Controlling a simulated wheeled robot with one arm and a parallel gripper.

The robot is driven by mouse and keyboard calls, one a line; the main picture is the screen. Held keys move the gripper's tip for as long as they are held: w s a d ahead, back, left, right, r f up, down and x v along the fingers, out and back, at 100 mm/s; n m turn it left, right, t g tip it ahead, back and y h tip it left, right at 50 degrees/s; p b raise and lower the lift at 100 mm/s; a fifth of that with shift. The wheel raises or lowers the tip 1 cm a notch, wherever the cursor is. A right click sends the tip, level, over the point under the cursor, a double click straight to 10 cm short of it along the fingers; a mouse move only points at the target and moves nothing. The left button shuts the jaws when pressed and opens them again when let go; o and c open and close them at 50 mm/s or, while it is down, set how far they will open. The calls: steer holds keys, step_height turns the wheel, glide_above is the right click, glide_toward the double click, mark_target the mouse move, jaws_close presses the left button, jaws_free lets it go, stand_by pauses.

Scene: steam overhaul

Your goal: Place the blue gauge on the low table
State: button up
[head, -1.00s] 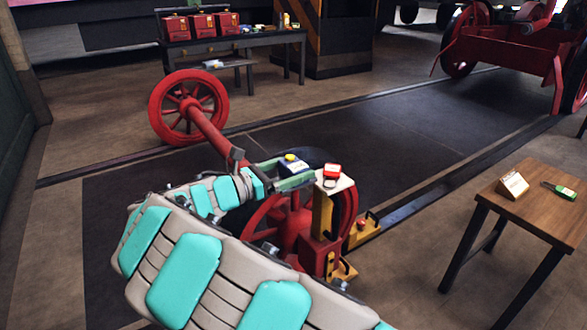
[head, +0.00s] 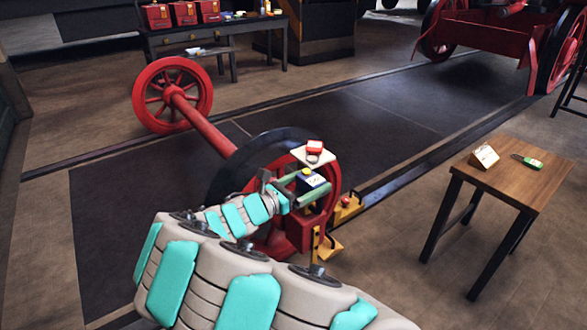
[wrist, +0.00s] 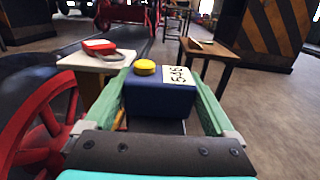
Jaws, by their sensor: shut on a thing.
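My gripper (head: 304,188) is shut on the blue gauge (wrist: 155,101), a dark blue box with a yellow knob on top and a white label reading 546. The green fingers hold it at both sides, and it also shows in the head view (head: 312,180). It is in the air beside a small white plate (head: 311,157) near the red wheel. The low wooden table (head: 530,181) stands at the right, apart from the gauge. It also shows in the wrist view (wrist: 213,50), ahead and to the right.
On the wooden table are a cream block (head: 484,157) and a green device (head: 528,161). A red item (head: 315,147) sits on the white plate. The red wheelset (head: 172,95) lies across the track. Floor between wheel and table is mostly clear, with a yellow chock (head: 347,210).

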steer(key=w+d+f, duration=0.1)
steer(key=d+f, duration=0.7)
steer(key=shift+d+f, duration=0.15)
steer(key=shift+f, duration=0.2)
steer(key=shift+w, duration=0.1)
